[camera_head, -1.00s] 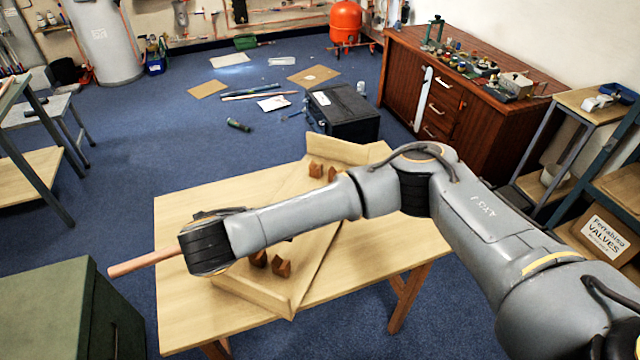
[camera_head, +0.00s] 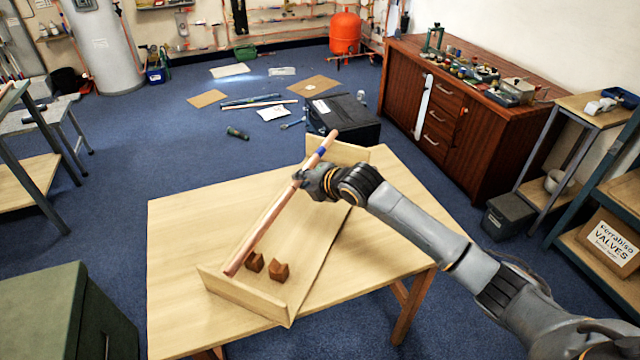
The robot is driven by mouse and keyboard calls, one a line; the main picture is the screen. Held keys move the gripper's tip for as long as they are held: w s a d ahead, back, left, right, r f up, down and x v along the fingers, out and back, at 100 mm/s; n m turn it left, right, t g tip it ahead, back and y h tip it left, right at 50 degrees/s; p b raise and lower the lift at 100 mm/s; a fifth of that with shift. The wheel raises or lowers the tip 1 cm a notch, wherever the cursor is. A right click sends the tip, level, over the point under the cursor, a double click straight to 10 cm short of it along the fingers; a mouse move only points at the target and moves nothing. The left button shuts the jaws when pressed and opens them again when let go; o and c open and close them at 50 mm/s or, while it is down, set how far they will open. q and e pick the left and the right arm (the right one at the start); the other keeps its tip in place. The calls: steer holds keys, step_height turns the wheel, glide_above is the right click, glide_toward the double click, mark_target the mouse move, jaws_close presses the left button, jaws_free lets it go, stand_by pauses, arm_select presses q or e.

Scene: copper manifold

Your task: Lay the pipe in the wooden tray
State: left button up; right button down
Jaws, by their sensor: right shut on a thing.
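The copper pipe (camera_head: 262,230) is a long straight tube with a blue band near its far end. My right gripper (camera_head: 304,180) is shut on it, beyond its middle. The pipe runs lengthwise along the left side of the wooden tray (camera_head: 240,294), its near end over the tray's near end wall and its far end near the far end wall. I cannot tell whether it touches the tray. Two notched wooden blocks (camera_head: 279,272) stand in the tray's near part, right of the pipe. The far part of the tray is partly hidden by my gripper. My left gripper is out of view.
The tray lies on a light wooden table (camera_head: 185,240) with clear room on its left. A black case (camera_head: 345,118) stands on the floor behind the table. A green cabinet (camera_head: 50,310) is at the near left, and a workbench (camera_head: 470,100) with small parts at the right.

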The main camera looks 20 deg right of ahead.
steer(key=d+f+b, duration=0.1)
steer(key=f+b, duration=0.1)
steer(key=f, duration=0.1)
steer(key=d+f+b, duration=0.2)
steer(key=f, duration=0.1)
steer(key=d+f+b, duration=0.1)
steer(key=f+b, duration=0.1)
steer(key=f, duration=0.1)
steer(key=shift+w+d+b, duration=0.2)
steer(key=shift+w+b, duration=0.15)
steer(key=shift+w, duration=0.05)
steer(key=shift+f+b, duration=0.7)
steer(key=shift+f, duration=0.35)
steer(key=c, duration=1.1)
jaws_free()
steer(key=shift+c, duration=0.2)
steer(key=shift+f, duration=0.15)
steer(key=shift+s, duration=0.1)
